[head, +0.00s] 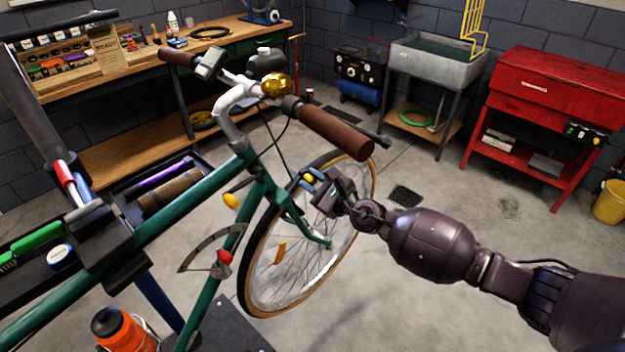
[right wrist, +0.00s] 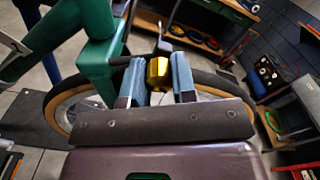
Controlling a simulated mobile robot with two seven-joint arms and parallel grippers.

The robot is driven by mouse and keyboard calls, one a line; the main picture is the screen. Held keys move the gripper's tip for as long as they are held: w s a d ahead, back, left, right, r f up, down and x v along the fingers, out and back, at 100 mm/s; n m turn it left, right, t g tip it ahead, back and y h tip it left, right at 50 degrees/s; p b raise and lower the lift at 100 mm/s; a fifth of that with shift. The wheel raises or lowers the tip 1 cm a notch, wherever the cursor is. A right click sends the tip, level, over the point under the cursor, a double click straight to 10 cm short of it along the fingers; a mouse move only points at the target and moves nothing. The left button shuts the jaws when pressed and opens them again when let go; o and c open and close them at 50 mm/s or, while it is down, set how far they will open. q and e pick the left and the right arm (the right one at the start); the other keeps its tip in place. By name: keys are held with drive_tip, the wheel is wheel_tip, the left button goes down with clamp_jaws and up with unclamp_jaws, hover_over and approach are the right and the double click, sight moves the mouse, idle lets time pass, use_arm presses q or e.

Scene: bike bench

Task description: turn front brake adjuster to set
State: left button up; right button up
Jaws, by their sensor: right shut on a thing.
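The green bike (head: 180,210) is held in a stand clamp at the left, its front wheel (head: 262,285) turned toward the middle. My right gripper (head: 310,180) reaches in from the right, beside the wheel top and fork below the brown grip. A small gold-yellow adjuster (head: 309,178) shows at its fingertips. In the right wrist view the gold adjuster (right wrist: 158,72) sits between the two blue finger pads of my right gripper (right wrist: 166,75), which is shut on it. Any set mark on the adjuster is too small to see. My left gripper is out of view.
The handlebar with brown grip (head: 338,134) and gold bell (head: 276,85) stands above my gripper. A cable loops down near the fork (head: 283,195). A red cabinet (head: 545,100) and grey sink (head: 445,55) stand behind.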

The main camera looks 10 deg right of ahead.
drive_tip(key=n, duration=0.3)
drive_tip(key=shift+p, duration=0.35)
drive_tip(key=shift+n, duration=1.5)
drive_tip(key=shift+n+p, duration=0.3)
drive_tip(key=o, duration=0.9)
drive_tip(key=shift+v, duration=5.45)
